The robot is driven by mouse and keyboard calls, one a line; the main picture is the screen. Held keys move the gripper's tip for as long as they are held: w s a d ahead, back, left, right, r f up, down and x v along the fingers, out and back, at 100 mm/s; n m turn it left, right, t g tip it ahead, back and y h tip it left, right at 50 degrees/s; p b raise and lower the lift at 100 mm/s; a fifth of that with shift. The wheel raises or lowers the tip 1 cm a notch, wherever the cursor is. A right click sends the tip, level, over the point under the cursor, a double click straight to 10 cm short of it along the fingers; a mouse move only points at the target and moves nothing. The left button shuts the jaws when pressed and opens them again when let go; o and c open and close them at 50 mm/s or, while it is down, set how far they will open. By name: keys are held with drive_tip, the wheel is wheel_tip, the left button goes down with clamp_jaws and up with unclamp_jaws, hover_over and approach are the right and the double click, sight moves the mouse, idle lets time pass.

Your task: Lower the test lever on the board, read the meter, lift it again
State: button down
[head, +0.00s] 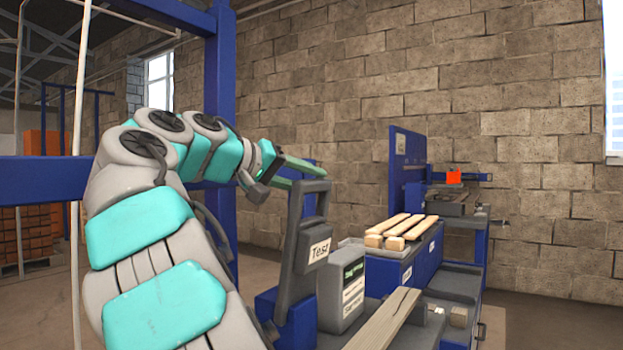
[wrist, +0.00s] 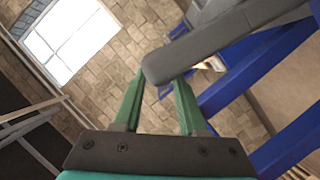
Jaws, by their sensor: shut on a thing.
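The test lever (head: 303,245) is a dark grey frame with a crossbar at its top and a white label reading "Test". It stands nearly upright on a blue base in the head view. My gripper (head: 308,176) has its green fingers at the crossbar, shut on it. In the wrist view the lever's grey bar (wrist: 225,38) passes between the fingertips (wrist: 161,80). Beside the lever, a grey box (head: 328,298) carries a small dark panel with green text and pale labels, possibly the meter. Its text is too small to read.
Several wooden blocks (head: 402,228) lie on a blue bench at the right. A plank (head: 384,318) lies in front. A blue post (head: 219,110) and horizontal beam (head: 40,170) stand by my arm. A block wall (head: 490,100) closes the back.

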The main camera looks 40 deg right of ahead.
drive_tip(key=shift+w+f, duration=0.2)
drive_tip(key=shift+f, duration=0.3)
drive_tip(key=shift+w+f, duration=0.15)
drive_tip(key=shift+f, duration=0.35)
drive_tip(key=c, duration=0.8)
unclamp_jaws()
drive_tip(key=shift+w+a, duration=0.1)
drive_tip(key=shift+a, duration=0.05)
drive_tip(key=shift+o, duration=1)
drive_tip(key=shift+r, duration=0.1)
drive_tip(key=shift+r, duration=0.3)
drive_tip(key=v, duration=0.8)
drive_tip(key=shift+p, duration=0.35)
drive_tip(key=shift+r, duration=0.1)
